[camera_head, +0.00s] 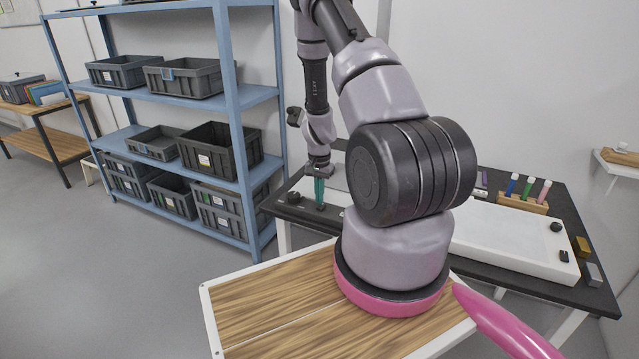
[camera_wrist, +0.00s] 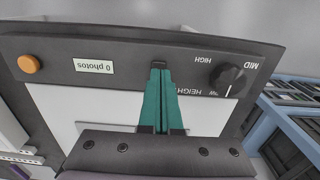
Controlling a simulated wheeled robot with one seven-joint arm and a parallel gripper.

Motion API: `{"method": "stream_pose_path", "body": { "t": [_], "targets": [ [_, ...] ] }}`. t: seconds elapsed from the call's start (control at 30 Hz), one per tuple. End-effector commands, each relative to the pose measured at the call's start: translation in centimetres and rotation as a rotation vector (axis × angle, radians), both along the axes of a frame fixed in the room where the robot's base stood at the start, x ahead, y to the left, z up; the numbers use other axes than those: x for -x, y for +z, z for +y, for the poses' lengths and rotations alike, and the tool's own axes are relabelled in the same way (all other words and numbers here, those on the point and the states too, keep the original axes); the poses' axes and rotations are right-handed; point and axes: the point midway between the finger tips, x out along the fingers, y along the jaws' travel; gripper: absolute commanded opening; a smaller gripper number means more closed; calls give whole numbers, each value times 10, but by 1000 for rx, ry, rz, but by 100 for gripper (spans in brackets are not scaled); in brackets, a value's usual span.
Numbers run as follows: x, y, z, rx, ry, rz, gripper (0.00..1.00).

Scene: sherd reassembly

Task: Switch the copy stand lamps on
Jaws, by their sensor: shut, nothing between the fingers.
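The copy stand's dark control panel (camera_wrist: 110,50) fills the upper wrist view, with a white board (camera_wrist: 75,105) beside it. My gripper (camera_wrist: 159,72) is shut and empty, its teal fingers pointing down at the panel. A small dark switch-like part (camera_wrist: 158,63) lies right at the fingertips; its position and whether they touch cannot be told. To its right is a black knob (camera_wrist: 228,78) with HIGH, MID and HEIGHT lettering. To its left are a "0 photos" label (camera_wrist: 94,66) and an orange button (camera_wrist: 28,64). In the head view my gripper (camera_head: 320,203) is over the panel (camera_head: 300,212). No lit lamp is visible.
A white slab (camera_head: 510,240) with black knobs lies on the dark table, right of my arm. Behind it stands a wooden block (camera_head: 522,204) with coloured tools. A blue shelf (camera_head: 231,100) with grey bins is at left. A wood-topped surface (camera_head: 265,305) is in front.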

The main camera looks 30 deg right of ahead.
Motion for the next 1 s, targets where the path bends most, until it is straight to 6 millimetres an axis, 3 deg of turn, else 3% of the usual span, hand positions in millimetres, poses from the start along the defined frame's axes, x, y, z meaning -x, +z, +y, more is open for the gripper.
{"method": "stream_pose_path", "body": {
  "t": [0.2,1.0],
  "targets": [
    [0,-16,-1,1,0,1,0],
    [-1,-22,-2,0,1,2,0]
  ]
}}
